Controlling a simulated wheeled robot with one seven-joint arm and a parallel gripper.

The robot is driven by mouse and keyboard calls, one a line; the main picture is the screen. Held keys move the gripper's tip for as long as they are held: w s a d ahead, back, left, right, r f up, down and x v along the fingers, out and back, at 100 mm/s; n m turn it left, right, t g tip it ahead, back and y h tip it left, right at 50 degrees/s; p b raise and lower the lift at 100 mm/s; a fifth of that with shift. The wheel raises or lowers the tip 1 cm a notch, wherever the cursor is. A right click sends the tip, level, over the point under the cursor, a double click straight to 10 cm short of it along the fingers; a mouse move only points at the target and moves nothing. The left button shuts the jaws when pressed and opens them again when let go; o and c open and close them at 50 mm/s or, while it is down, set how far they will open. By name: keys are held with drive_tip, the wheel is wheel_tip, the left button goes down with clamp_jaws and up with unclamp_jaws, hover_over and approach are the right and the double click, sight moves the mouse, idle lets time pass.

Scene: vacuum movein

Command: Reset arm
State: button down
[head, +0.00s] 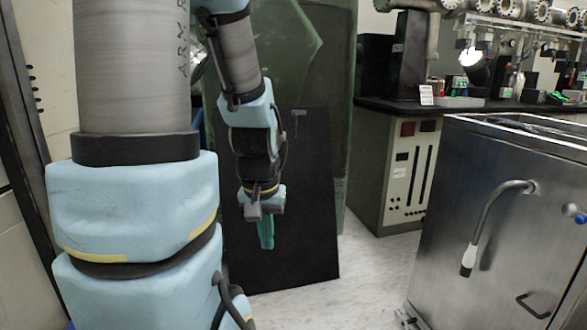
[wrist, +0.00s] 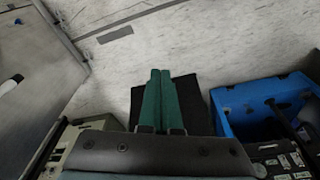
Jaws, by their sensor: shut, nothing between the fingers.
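My arm, in light blue covers, hangs down in the left and middle of the head view. My gripper (head: 266,233) points at the floor, with teal fingers in front of a dark upright panel (head: 305,215). In the wrist view my gripper (wrist: 160,75) shows its two teal fingers side by side, closed together, with nothing between them. The fingertips are over pale floor and a dark flat patch.
A steel cabinet (head: 480,215) with a curved handle stands at the right. A bench (head: 400,170) with equipment is behind it. Pale floor (head: 370,265) is clear between panel and cabinet. In the wrist view a blue bin (wrist: 245,105) is at the right.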

wheel_tip(320, 180, up, 22)
drive_tip(key=s+a+p, duration=0.1)
drive_tip(key=p, duration=2.1)
drive_tip(key=shift+s+a, duration=0.15)
